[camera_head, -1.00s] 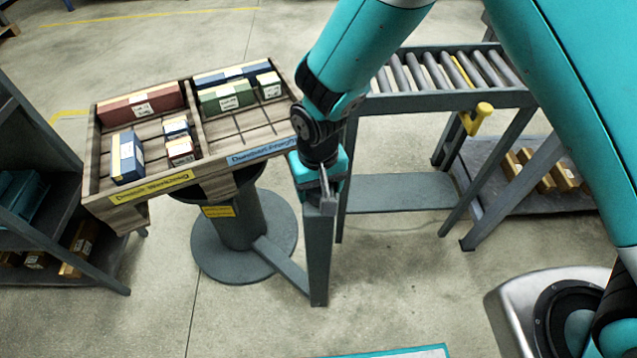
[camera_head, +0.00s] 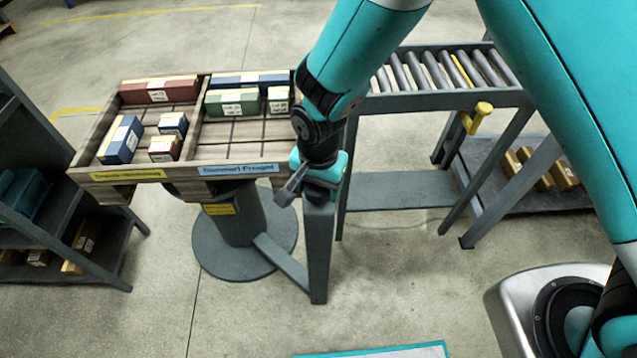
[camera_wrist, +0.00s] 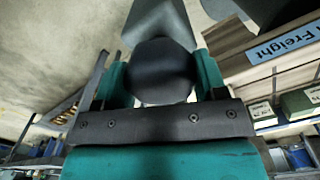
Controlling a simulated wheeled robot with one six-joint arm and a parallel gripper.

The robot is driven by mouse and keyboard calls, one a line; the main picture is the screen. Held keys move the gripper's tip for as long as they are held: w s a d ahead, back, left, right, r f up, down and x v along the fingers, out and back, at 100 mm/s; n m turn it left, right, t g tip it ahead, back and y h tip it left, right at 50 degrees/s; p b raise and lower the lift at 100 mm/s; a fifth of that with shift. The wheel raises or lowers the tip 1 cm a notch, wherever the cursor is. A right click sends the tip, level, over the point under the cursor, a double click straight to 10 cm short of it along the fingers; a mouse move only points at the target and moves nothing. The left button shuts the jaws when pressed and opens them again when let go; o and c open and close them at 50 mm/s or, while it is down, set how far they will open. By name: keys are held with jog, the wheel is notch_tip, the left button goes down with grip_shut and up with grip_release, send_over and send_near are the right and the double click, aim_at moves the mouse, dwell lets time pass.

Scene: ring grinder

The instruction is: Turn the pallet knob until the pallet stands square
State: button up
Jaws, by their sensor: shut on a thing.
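The wooden pallet (camera_head: 214,152) sits on a round grey pedestal (camera_head: 240,225) at the left of the head view. Its front edge, with yellow and blue labels, runs nearly level across the picture. My gripper (camera_head: 318,188) is at the top of a grey post (camera_head: 317,255) joined to the pedestal by a low bar. In the wrist view the teal fingers are shut on the dark faceted knob (camera_wrist: 162,68), one on each side. In the head view my gripper hides most of the knob. A short grey piece (camera_head: 289,189) sticks out left from there.
Several red, blue and green boxes (camera_head: 235,102) lie on the pallet. A roller conveyor (camera_head: 440,98) with a yellow handle (camera_head: 478,113) stands to the right, behind my arm. A dark shelf (camera_head: 60,215) stands at the left, close to the pallet's left corner.

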dwell(0.3)
jog(key=o, duration=0.9)
jog(key=shift+o, duration=0.2)
jog(key=shift+r, duration=0.15)
notch_tip(320, 180, up, 17)
jog(key=shift+r, duration=0.1)
